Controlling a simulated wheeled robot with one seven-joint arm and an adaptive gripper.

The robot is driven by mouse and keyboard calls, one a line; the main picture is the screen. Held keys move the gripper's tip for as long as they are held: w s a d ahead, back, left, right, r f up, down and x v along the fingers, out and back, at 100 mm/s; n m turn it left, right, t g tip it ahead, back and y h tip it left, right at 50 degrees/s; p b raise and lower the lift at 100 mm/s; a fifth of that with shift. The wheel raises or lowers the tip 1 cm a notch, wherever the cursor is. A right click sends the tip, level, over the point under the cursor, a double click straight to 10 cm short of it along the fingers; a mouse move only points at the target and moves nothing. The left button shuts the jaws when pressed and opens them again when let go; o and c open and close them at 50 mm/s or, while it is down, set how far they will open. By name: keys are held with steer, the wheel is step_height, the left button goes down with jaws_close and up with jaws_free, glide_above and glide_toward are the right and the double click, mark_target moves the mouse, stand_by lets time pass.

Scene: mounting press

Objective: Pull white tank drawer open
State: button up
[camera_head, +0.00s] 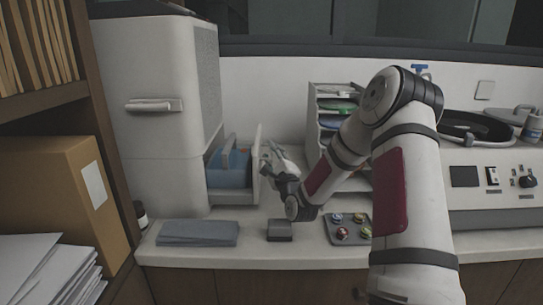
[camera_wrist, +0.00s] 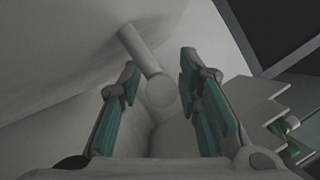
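The white drawer (camera_head: 232,197) stands out from the right side of the tall white machine (camera_head: 160,90). A blue tank (camera_head: 229,168) sits in it, and its upright front panel (camera_head: 257,165) faces right. My gripper (camera_head: 268,160) is just right of this panel, pointing at it. In the wrist view my gripper (camera_wrist: 160,70) has its two teal-padded fingers spread apart. A pale round bar (camera_wrist: 143,52), which looks like the drawer's handle, lies in the gap between them. I see no finger pressed on it. In the head view the handle is mostly hidden by my gripper.
A grey folded cloth (camera_head: 198,233), a small dark block (camera_head: 279,230) and a dark tray (camera_head: 348,229) of coloured pieces lie along the counter front. A shelf rack (camera_head: 318,100) stands behind my arm. The counter right of the drawer is partly clear.

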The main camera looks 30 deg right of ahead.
steer(key=shift+c, duration=0.2)
jaws_close()
steer(key=shift+s+d+p, duration=0.3)
steer(key=shift+s+d, duration=0.35)
steer(key=shift+d, duration=0.35)
steer(key=shift+s+d+p, duration=0.25)
steer(key=shift+s+d, duration=0.35)
steer(key=shift+d, duration=0.35)
steer(key=shift+o, duration=0.2)
jaws_free()
steer(key=v, duration=1.2)
